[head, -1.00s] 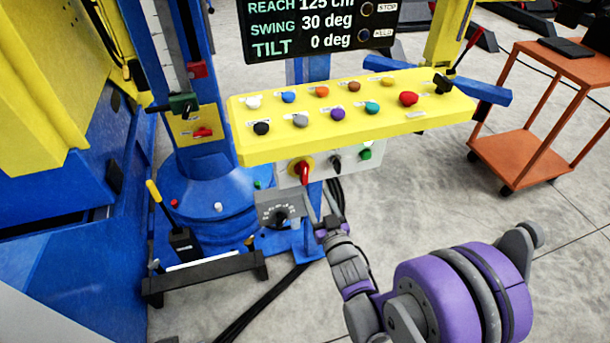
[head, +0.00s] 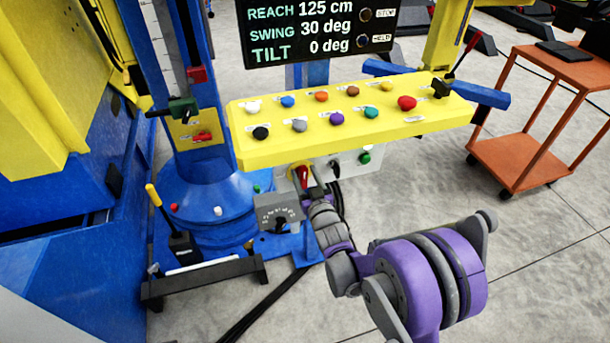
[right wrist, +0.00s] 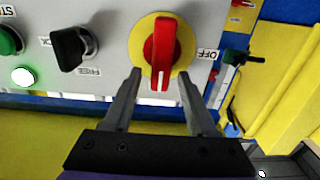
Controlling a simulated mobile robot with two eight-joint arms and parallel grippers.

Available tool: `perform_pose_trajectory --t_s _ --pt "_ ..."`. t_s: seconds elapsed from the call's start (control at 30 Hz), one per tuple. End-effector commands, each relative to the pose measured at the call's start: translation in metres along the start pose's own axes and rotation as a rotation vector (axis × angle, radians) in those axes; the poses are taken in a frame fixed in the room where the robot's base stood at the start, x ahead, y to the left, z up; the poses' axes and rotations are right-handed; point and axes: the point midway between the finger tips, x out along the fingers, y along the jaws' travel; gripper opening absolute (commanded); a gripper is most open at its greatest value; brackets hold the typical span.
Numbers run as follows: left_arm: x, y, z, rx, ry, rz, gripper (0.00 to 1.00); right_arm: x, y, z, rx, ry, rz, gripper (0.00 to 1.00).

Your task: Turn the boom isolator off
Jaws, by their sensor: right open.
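The isolator is a red rotary handle on a yellow round plate, on a grey panel under the yellow console. In the right wrist view the red handle (right wrist: 161,50) is upright, with an OFF label to its right. In the head view the handle (head: 303,174) is partly hidden by my gripper. My right gripper (head: 314,190) is open just in front of it. In the right wrist view its fingertips (right wrist: 159,74) lie on either side of the handle's lower part, with gaps; contact is not visible. My left gripper is out of view.
A black switch (right wrist: 74,48) and a green button (right wrist: 8,40) share the panel. The yellow console (head: 400,127) with coloured knobs overhangs it. A grey dial box (head: 277,212) sits close below left. An orange cart (head: 530,150) stands right; the floor between is clear.

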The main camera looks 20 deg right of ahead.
Motion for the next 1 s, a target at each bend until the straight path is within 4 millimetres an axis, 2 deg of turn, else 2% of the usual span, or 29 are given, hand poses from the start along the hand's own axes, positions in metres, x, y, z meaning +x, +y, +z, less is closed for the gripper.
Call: perform_pose_trajectory --t_s 0.03,0.3,0.33,0.77,1.0 --pt "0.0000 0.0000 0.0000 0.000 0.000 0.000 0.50 -0.0001 0.0000 0.0000 0.000 0.000 0.000 0.52" --pt "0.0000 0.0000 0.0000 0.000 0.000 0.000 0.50 -0.0003 0.0000 0.0000 0.000 0.000 0.000 0.04" --pt "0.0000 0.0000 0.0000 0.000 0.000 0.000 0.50 -0.0003 0.0000 0.0000 0.000 0.000 0.000 0.00" --pt "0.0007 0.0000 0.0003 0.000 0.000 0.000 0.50 -0.0004 -0.0010 0.0002 -0.032 0.000 0.000 0.00" --pt "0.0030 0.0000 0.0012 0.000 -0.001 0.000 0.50 -0.0003 -0.0048 0.0008 -0.161 0.000 -0.001 0.00"
